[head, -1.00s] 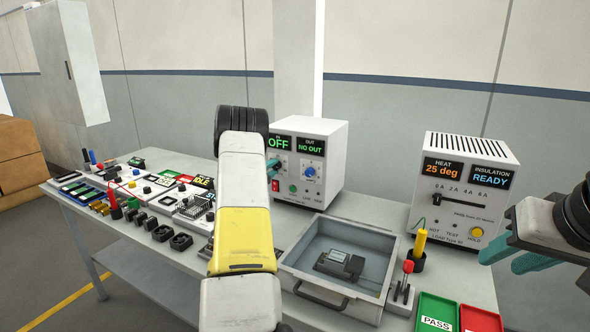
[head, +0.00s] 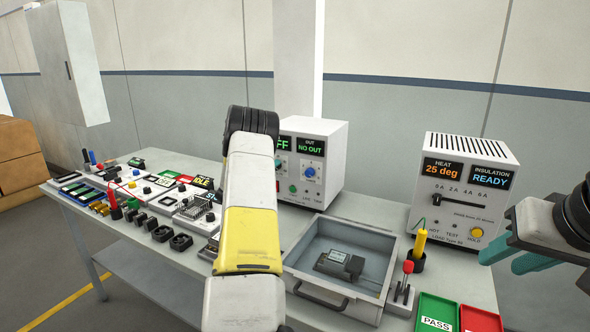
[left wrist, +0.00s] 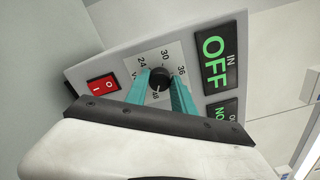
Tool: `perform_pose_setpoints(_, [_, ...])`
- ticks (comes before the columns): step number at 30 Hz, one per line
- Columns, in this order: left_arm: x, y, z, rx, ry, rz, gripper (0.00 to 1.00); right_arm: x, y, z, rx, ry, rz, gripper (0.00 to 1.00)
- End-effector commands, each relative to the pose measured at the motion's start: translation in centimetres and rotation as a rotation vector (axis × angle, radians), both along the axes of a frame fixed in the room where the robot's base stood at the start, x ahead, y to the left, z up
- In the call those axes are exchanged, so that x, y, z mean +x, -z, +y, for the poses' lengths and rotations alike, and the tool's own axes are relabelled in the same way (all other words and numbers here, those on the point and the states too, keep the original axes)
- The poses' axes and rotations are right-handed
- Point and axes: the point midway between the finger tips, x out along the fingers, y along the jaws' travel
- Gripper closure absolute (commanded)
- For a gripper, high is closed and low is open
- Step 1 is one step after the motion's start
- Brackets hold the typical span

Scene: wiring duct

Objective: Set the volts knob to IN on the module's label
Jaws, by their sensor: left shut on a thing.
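The volts knob (left wrist: 160,79) is black and sits on a white dial with 24, 30 and 36 legible. My left gripper (left wrist: 162,90) has its teal fingers on either side of the knob and is shut on it. The knob's white mark seems to point toward the lower number, which is hard to read. In the head view my left arm hides this gripper and the knob. The module (head: 340,264) is black and lies in the grey drawer tray (head: 301,287); its label is too small to read. My right gripper (head: 515,256) is open and empty at the right.
The white supply box (head: 335,165) shows OFF under IN and NO OUT. It has a red rocker switch (left wrist: 102,87) and a blue knob (head: 309,173). A tester (head: 462,190) stands right. Parts crowd the table's left; green (head: 437,309) and red bins lie in front.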

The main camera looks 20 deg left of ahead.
Motion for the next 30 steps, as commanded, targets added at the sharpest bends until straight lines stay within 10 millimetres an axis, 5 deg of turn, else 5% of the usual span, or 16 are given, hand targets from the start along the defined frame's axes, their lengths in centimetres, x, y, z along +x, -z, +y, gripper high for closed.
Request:
perform_pose_setpoints(8, [-0.1, 0.3, -0.1, 0.0, 0.001, 0.006, 1.0, 0.0, 0.0, 0.0, 0.0, 0.0, 0.0, 0.64])
perform_pose_setpoints(9, [-0.1, 0.3, -0.1, 0.0, 0.001, 0.006, 0.68, 0.0, 0.0, 0.0, 0.0, 0.0, 0.0, 0.64])
perform_pose_setpoints(12, [-0.1, 0.3, -0.1, -0.001, 0.001, 0.005, 0.49, 0.0, 0.0, 0.0, 0.0, 0.0, 0.0, 0.64])
perform_pose_setpoints(23, [-0.4, 0.1, 0.1, -0.001, 0.0, 0.002, 0.49, 0.0, 0.0, 0.0, 0.0, 0.0, 0.0, 0.64])
perform_pose_setpoints(30, [-4.0, 0.1, 0.4, -0.002, -0.001, 0.004, 0.49, 0.0, 0.0, 0.0, 0.0, 0.0, 0.0, 0.64])
